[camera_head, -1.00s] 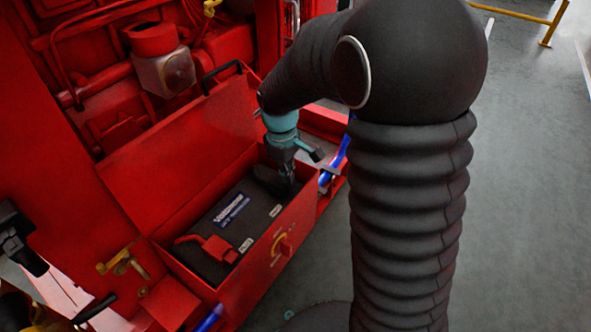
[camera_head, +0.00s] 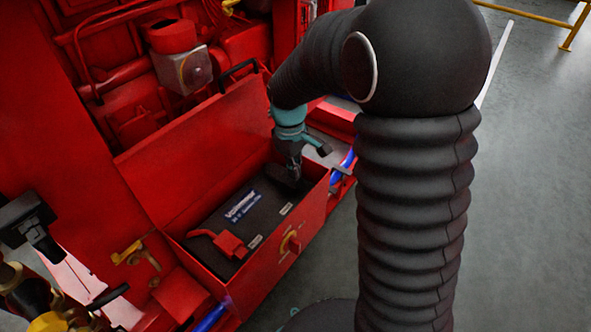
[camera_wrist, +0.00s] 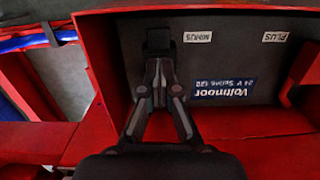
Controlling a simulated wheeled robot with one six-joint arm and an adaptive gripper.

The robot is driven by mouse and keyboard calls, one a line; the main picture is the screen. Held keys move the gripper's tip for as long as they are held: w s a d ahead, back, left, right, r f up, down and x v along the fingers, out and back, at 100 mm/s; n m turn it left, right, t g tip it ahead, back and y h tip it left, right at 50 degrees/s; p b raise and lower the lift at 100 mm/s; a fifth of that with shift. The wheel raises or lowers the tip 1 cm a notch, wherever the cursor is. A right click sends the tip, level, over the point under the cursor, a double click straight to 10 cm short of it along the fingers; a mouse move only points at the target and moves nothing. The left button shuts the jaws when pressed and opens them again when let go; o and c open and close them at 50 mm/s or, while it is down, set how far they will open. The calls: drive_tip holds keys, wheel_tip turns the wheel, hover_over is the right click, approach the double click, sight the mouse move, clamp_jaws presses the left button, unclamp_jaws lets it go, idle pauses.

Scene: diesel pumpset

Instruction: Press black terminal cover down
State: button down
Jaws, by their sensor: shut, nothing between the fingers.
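The black terminal cover (camera_wrist: 159,39) sits at the MINUS end of the battery in the wrist view. It is dark against the dark battery top, and I cannot tell whether it lies flat. The black battery (camera_head: 262,222) stands in the red box, with a blue and white label on top. My gripper (camera_head: 294,178) points down into the box at the battery's right end. Its fingers (camera_wrist: 159,84) are shut and empty and appear just in front of the cover in the wrist view. I cannot tell whether they touch it. In the head view the gripper partly hides the cover.
A red terminal cover (camera_head: 225,242) sits at the battery's other end. The red box walls (camera_head: 262,285) surround the battery, and the lid (camera_head: 185,145) stands open behind. A rotary switch (camera_head: 291,243) is on the front wall. Blue hoses (camera_head: 347,160) pass outside the right end.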

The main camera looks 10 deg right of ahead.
sight(295, 184)
wheel_tip(295, 184, up, 14)
drive_tip(key=p, duration=0.4)
drive_tip(key=s+d+r+m+t, duration=0.1)
drive_tip(key=s+d+m+t, duration=0.1)
drive_tip(key=s, duration=0.5)
drive_tip(key=s+d+r+m+t, duration=0.2)
drive_tip(key=s+d+m, duration=0.1)
drive_tip(key=s, duration=0.4)
drive_tip(key=s+d+r+m+t, duration=0.2)
drive_tip(key=s+m, duration=0.2)
drive_tip(key=s, duration=0.3)
drive_tip(key=shift+s+d+y, duration=0.25)
drive_tip(key=shift+s+y, duration=0.05)
drive_tip(key=shift+y, duration=0.1)
